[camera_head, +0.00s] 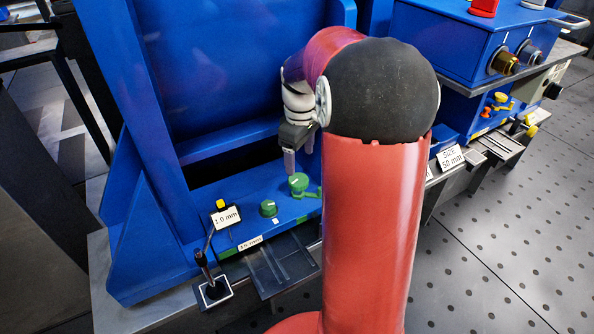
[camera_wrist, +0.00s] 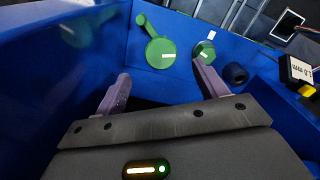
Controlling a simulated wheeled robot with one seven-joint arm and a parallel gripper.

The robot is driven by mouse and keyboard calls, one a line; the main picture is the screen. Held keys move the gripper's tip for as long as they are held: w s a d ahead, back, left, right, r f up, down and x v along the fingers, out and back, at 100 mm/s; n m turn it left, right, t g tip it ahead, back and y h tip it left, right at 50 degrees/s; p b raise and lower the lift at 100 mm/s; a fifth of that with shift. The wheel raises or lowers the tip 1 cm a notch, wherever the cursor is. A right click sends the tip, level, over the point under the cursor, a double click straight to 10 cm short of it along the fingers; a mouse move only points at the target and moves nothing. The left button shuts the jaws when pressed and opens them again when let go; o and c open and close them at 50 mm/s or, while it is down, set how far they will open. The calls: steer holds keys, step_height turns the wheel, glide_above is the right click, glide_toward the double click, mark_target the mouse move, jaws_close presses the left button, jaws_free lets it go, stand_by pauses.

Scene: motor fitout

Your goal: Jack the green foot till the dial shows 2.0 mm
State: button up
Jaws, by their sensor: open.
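My gripper (camera_head: 299,158) is open and empty, pointing down above the blue bench's front ledge. In the wrist view my gripper's two fingers (camera_wrist: 160,72) are spread wide. A green round crank (camera_head: 299,183) with a side handle stands just below it; in the wrist view the crank (camera_wrist: 160,53) lies beyond the gap between the fingertips. A smaller green knob (camera_head: 268,208) with a white mark sits to its left; in the wrist view this knob (camera_wrist: 204,50) is close to the right fingertip. A dial sign (camera_head: 226,217) reads 1.0 mm; it also shows in the wrist view (camera_wrist: 298,72).
A blue machine panel (camera_head: 215,75) rises behind the ledge. A small label (camera_head: 250,243) is on the ledge's front edge. A black lever (camera_head: 204,267) stands at the front left, beside a grey tray (camera_head: 280,265). Yellow parts (camera_head: 500,98) and a 50 mm sign (camera_head: 450,156) are at right.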

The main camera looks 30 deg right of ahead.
mark_target(299, 180)
step_height(299, 180, down, 8)
steer(key=shift+s+r+b, duration=0.1)
steer(key=shift+r+b, duration=0.15)
steer(key=shift+b, duration=0.45)
steer(key=c, duration=1)
steer(key=shift+r, duration=0.1)
steer(key=m+p, duration=0.1)
steer(key=m, duration=0.3)
steer(key=shift+a+m, duration=0.1)
steer(key=shift+m, duration=0.3)
steer(key=shift+a+m+p, duration=0.1)
steer(key=shift+m+p, duration=0.7)
steer(key=shift+m, duration=1.4)
